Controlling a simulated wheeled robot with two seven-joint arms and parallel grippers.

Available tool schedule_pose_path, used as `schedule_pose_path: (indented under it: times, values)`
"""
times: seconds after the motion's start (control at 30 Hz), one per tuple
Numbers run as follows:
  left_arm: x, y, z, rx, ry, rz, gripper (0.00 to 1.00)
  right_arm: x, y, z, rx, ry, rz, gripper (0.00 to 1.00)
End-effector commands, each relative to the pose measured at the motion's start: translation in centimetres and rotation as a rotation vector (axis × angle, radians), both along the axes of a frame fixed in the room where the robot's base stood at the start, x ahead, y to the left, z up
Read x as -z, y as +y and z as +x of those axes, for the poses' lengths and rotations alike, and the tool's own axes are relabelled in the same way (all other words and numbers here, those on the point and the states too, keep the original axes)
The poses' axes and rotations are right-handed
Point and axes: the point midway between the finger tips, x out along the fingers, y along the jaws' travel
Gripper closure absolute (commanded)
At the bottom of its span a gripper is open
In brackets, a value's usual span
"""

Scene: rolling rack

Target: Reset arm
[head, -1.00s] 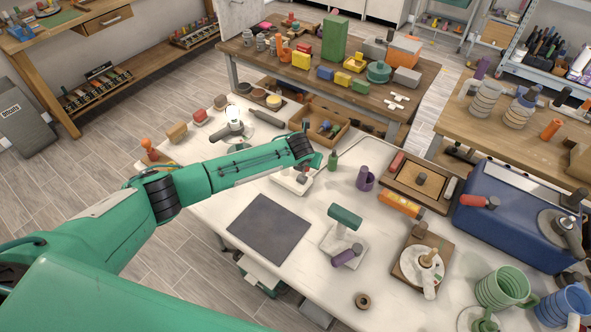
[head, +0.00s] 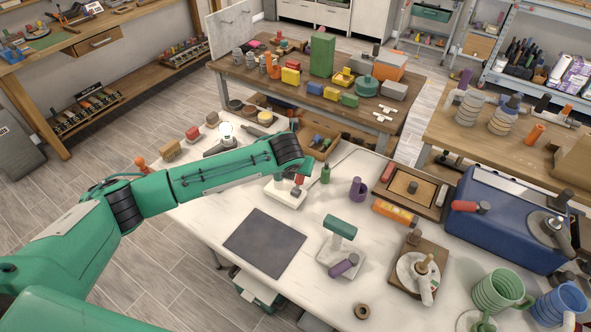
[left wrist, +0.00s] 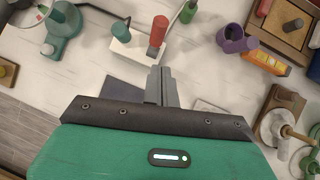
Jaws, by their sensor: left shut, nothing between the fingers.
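My left arm reaches in from the left in the head view, its green wrist (head: 290,152) above the white worktable (head: 212,222). In the left wrist view my left gripper (left wrist: 160,72) has its two grey fingers together, with nothing between them. The fingers are hidden behind the wrist in the head view. Past the fingertips is a white block-shaped fixture (left wrist: 128,46) with an upright red cylinder (left wrist: 158,30). The fingertips appear close to this fixture in the picture, but I cannot tell the height between them. My right gripper is in neither view.
A dark flat mat (head: 264,243) lies on the worktable's near side. A stand with a green cylinder (head: 340,227), a purple cup (head: 358,188), a blue box (head: 500,222) and mugs (head: 500,290) stand to the right. A wooden table (head: 225,66) with blocks is behind.

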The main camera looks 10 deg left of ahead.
Motion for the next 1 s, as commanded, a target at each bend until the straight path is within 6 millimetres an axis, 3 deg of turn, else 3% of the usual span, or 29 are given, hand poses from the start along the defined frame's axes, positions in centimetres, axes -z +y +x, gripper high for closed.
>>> schedule_pose_path:
  times: [0.17,0.67,0.77,1.0]
  values:
    - [-0.3,0.0,-0.1,0.001,0.0,-0.001,1.0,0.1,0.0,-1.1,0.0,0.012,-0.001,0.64]
    - [0.1,-0.5,-0.7,-0.015,0.006,-0.022,1.0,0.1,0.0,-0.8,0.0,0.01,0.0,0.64]
    - [1.0,-1.9,-2.4,-0.067,0.024,-0.09,1.0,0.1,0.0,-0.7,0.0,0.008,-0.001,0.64]
    - [3.2,-6.4,-9.5,-0.363,0.11,-0.399,1.0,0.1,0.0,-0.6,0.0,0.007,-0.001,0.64]
